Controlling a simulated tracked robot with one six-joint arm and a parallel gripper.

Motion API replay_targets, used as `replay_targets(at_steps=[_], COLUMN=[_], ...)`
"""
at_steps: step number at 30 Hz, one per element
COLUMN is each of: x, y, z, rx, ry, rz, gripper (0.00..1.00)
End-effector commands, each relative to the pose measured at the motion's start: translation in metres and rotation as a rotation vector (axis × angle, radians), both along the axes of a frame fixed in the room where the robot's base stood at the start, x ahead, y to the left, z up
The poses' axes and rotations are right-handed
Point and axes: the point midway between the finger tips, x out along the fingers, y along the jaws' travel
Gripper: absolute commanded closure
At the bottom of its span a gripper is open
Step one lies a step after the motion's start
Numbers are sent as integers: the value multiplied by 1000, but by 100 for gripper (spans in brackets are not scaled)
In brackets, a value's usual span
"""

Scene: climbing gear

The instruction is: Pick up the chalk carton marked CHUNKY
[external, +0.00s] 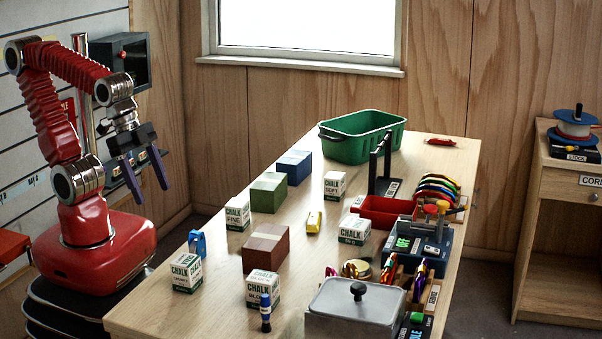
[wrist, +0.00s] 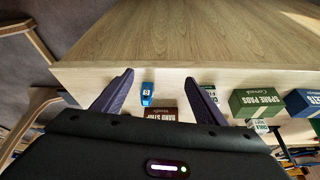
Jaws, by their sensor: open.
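Several white chalk cartons with green print stand on the table. One is at the front left (external: 187,273), one at the front middle (external: 263,287), one further back at left (external: 237,214), one at the back (external: 334,185) and one by the red tray (external: 354,229). I cannot read CHUNKY for certain on any of them. My gripper (external: 147,187) is open and empty, pointing down beyond the table's left edge, apart from every carton. In the wrist view its two fingers (wrist: 158,80) are spread, and a white carton (wrist: 209,90) is partly hidden behind the right finger.
A blue tape dispenser (external: 197,243), a brown box (external: 266,247), a green box (external: 268,192) and a blue marker (external: 265,313) stand near the cartons. A green tub (external: 362,137) is at the back. Gear crowds the right side. The table's near left corner is bare.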

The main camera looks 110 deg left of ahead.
Motion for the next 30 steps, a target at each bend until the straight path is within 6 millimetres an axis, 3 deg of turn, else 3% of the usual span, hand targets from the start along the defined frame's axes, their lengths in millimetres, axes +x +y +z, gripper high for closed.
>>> replay_targets(at_steps=[9,18,25,30], x=[41,80,107,129], y=[-62,-125,-160,-172], z=[-2,-1,4,17], rx=[46,75,73,48], ry=[68,85,69,33], rz=[-128,-129,-69,31], gripper=[34,34,34,34])
